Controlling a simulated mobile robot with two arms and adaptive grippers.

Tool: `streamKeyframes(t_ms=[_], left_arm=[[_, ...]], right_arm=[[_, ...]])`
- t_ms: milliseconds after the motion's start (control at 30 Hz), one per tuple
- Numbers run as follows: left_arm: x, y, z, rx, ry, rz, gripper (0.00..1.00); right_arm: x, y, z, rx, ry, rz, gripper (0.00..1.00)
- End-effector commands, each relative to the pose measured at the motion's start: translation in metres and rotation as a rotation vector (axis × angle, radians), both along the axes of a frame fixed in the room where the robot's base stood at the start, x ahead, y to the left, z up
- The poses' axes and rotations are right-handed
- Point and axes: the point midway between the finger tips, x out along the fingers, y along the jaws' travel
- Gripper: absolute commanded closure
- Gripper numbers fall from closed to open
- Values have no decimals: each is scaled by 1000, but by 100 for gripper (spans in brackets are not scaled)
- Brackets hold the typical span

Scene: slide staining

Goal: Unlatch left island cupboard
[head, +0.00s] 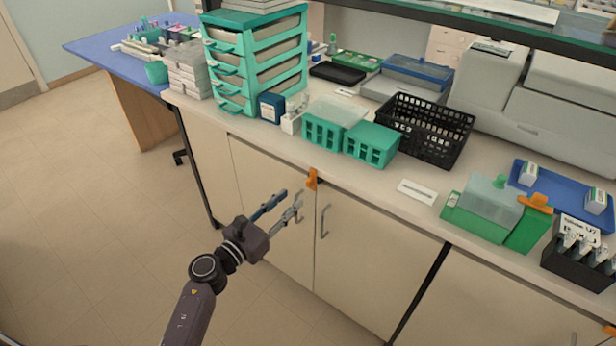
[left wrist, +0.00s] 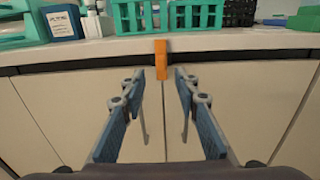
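The island cupboard has two cream doors, left (head: 272,215) and right (head: 365,262), below the worktop. An orange latch (head: 312,179) sits at the top of the seam between them, upright; it also shows in the left wrist view (left wrist: 161,58). Each door has a grey bar handle near the seam, the right one (head: 324,221) clear in the head view. My left gripper (head: 291,200) is in front of the doors, below and left of the latch. In the left wrist view, its blue-padded fingers (left wrist: 160,76) are spread with nothing between them, the latch showing beyond them. My right gripper is out of view.
The worktop (head: 345,180) overhangs the doors. Above the latch stand teal racks (head: 371,145), a black basket (head: 423,128) and a teal drawer unit (head: 256,60). A green staining box (head: 482,208) is at the right. The floor (head: 90,220) left of the cupboard is clear.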

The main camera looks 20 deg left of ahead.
Motion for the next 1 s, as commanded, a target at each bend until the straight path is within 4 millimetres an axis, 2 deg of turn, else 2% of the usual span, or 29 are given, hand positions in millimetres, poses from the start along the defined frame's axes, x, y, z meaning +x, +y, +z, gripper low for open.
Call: streamKeyframes(t_ms=[233, 500, 667, 867, 1000], left_arm=[[34, -12, 2, -6, 0, 2, 71], [64, -23, 0, -7, 2, 3, 71], [69, -25, -1, -8, 3, 2, 71], [69, -25, -1, -6, 3, 2, 71], [69, -25, -1, -6, 3, 2, 85]], right_arm=[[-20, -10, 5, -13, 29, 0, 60], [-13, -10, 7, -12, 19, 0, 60], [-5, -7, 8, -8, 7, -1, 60], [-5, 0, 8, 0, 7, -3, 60], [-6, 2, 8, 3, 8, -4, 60]])
